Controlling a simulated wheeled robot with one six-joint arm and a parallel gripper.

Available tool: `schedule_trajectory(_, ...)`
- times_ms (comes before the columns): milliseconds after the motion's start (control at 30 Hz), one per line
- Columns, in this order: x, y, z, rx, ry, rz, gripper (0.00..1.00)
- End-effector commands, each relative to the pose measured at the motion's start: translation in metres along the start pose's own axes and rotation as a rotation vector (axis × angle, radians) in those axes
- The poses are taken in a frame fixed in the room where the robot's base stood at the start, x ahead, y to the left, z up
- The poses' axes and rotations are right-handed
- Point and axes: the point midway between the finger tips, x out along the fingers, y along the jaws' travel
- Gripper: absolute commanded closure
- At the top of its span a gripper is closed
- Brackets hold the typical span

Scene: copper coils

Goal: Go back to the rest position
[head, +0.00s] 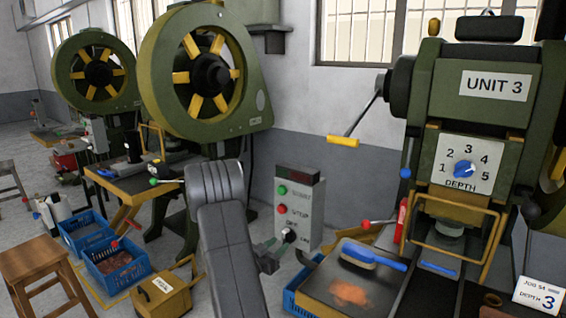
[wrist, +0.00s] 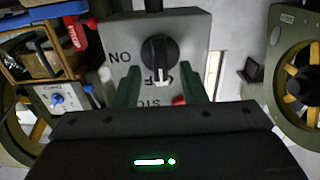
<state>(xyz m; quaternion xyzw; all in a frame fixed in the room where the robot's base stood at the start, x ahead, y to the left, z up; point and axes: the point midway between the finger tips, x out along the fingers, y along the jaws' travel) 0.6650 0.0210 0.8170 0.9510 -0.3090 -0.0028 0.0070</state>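My gripper (head: 270,254) is beside the grey control box (head: 299,212), near the box's black rotary knob (head: 289,236). In the wrist view, the two green fingers (wrist: 160,92) stand apart, with the knob (wrist: 159,50) seen in the gap between them. Nothing is visibly held. The knob's white pointer runs down in that view toward the OFF lettering; ON is at its left. The fingers look clear of the knob, but their exact distance from it is hard to judge. My grey arm covers part of the floor in the head view.
A green press (head: 478,100) marked UNIT 3 stands at the right, its depth dial (head: 464,170) above a worktable with a blue brush (head: 372,255). Blue crates (head: 118,272), a yellow box (head: 160,298) and a wooden stool (head: 36,262) stand at the left.

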Motion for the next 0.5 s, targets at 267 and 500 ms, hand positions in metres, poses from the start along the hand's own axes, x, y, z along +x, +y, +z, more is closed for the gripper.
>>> schedule_trajectory(267,0.029,0.0,0.001,0.112,0.001,-0.001,0.62)
schedule_trajectory(500,0.029,0.0,0.001,0.323,0.001,0.0,0.62)
